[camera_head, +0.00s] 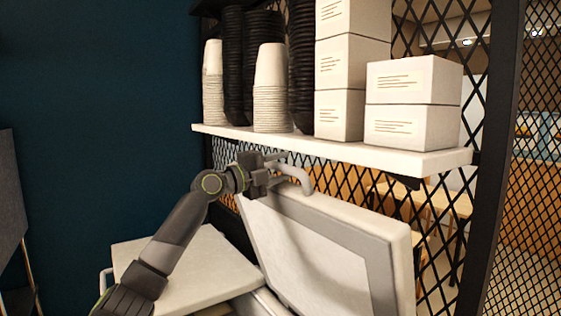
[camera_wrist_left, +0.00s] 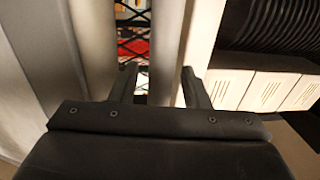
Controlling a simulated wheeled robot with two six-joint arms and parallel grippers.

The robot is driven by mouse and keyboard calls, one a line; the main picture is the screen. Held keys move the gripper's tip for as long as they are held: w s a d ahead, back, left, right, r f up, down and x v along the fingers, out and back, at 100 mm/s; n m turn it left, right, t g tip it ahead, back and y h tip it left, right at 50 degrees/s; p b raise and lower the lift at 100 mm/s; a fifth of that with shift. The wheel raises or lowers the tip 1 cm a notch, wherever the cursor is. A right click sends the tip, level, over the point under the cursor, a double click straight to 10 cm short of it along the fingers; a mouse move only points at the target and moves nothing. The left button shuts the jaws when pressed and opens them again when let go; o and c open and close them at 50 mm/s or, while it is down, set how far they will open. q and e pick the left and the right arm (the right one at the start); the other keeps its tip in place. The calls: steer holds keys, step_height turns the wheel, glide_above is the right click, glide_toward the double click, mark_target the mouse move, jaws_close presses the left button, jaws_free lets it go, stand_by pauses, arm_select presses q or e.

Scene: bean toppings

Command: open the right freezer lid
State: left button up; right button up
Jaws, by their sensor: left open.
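The right freezer lid (camera_head: 325,245) is raised and stands steeply tilted, its grey-framed inner panel facing me. Its curved grey handle (camera_head: 298,178) is at the upper left edge of the lid. My left gripper (camera_head: 281,162) is at that edge, right beside the handle. In the left wrist view my left gripper (camera_wrist_left: 160,82) is open, and a pale upright bar (camera_wrist_left: 168,45) shows between its fingers. Whether a finger touches it I cannot tell. The left freezer lid (camera_head: 185,270) lies flat and shut, partly behind my left arm. My right gripper is not in view.
A white shelf (camera_head: 340,153) runs just above the gripper and the raised lid. It holds stacked cups (camera_head: 270,85), dark bowl stacks and white boxes (camera_head: 412,100). A black mesh partition (camera_head: 440,225) stands close behind the lid.

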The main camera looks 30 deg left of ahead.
arm_select(q)
steer(key=shift+w+d, duration=0.1)
steer(key=shift+w, duration=0.1)
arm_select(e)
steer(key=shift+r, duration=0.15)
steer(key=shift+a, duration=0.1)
arm_select(q)
jaws_close()
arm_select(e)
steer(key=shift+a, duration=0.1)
arm_select(q)
steer(key=shift+f, duration=0.1)
